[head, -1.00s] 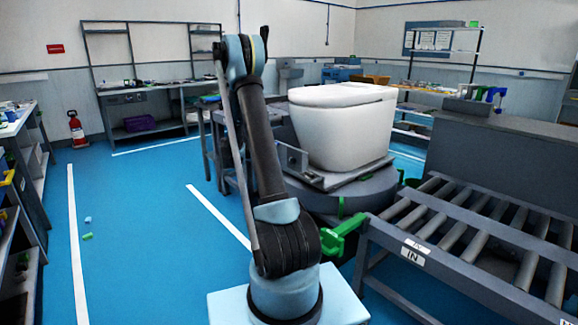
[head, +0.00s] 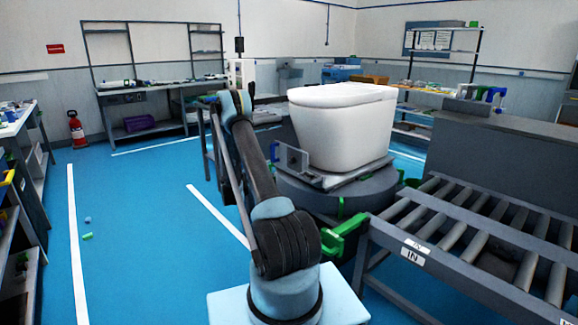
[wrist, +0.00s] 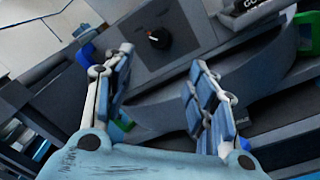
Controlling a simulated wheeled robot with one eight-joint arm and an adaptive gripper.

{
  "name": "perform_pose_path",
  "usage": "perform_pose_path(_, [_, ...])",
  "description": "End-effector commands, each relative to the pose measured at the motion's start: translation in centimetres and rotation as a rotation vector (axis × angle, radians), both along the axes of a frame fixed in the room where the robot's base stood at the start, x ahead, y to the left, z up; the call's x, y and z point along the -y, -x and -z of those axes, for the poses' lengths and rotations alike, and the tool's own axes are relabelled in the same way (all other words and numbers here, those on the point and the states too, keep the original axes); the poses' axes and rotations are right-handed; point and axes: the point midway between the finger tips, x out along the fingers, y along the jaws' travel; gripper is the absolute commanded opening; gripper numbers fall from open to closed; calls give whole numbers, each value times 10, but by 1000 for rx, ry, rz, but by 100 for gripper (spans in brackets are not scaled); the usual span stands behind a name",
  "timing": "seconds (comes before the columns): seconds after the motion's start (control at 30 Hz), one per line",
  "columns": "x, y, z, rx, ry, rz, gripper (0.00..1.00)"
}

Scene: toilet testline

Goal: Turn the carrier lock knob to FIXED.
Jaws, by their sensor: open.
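A dark round knob (wrist: 158,38) with a small red mark sits on a grey panel (wrist: 182,18) in the wrist view. It is probably the carrier lock knob. No FIXED label can be read beside it. My gripper (wrist: 161,65) is open and empty, its blue-padded fingers on either side below the knob in the picture, apart from it. In the head view my gripper is hidden behind my arm. The white toilet (head: 342,125) stands upright on its carrier plate (head: 350,176) on the round turntable (head: 365,195). The knob cannot be made out in the head view.
A roller conveyor (head: 455,225) marked IN stands right of the turntable. A green bracket (head: 344,238) sticks out at its near corner. A dark label plate (wrist: 245,12) and a green part (wrist: 303,32) lie right of the knob. Blue floor at left is mostly clear.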

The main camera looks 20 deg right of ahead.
Motion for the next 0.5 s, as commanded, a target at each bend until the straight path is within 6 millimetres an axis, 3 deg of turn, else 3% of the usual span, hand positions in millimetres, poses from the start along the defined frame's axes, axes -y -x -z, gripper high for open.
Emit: perform_pose_path(0.5, [83,-35,0,1,-1,2,52])
